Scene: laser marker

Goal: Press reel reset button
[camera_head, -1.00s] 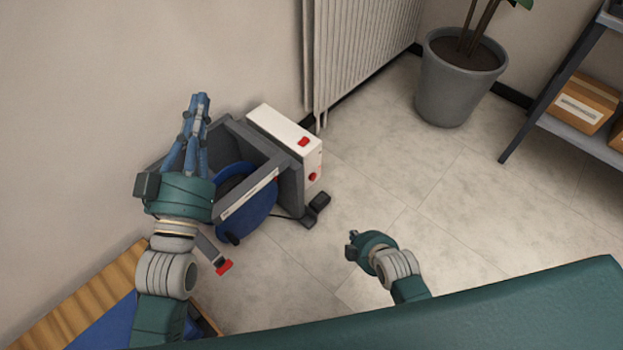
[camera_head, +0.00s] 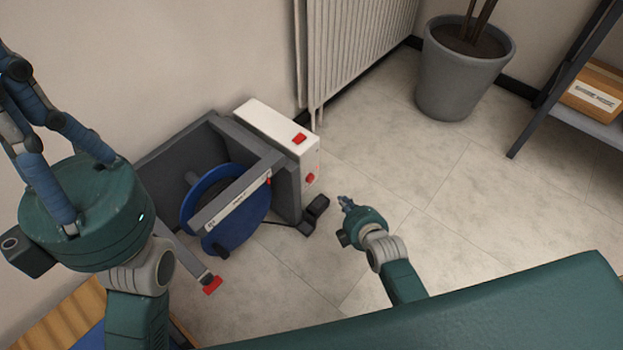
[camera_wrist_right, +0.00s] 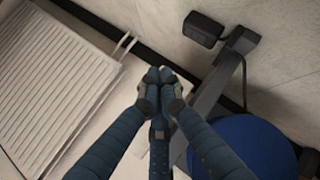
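The machine has a white box (camera_head: 272,126) with one red button on top (camera_head: 299,138) and another red button on its side (camera_head: 309,178). A blue reel (camera_head: 240,228) sits in its grey frame (camera_head: 288,190). I cannot tell which button is the reel reset. My right gripper (camera_head: 344,201) is to the right of the white box, apart from the side button. In the right wrist view its blue fingers (camera_wrist_right: 160,76) are together and empty. My left gripper (camera_head: 18,85) is large at the left edge, its fingertips partly cut off.
A black pedal-like part (camera_head: 316,208) lies on the floor by the frame, close to my right gripper. A grey arm with a red end (camera_head: 212,285) sticks out at front. A radiator (camera_head: 355,45), plant pot (camera_head: 460,75) and shelf stand behind. Floor to the right is clear.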

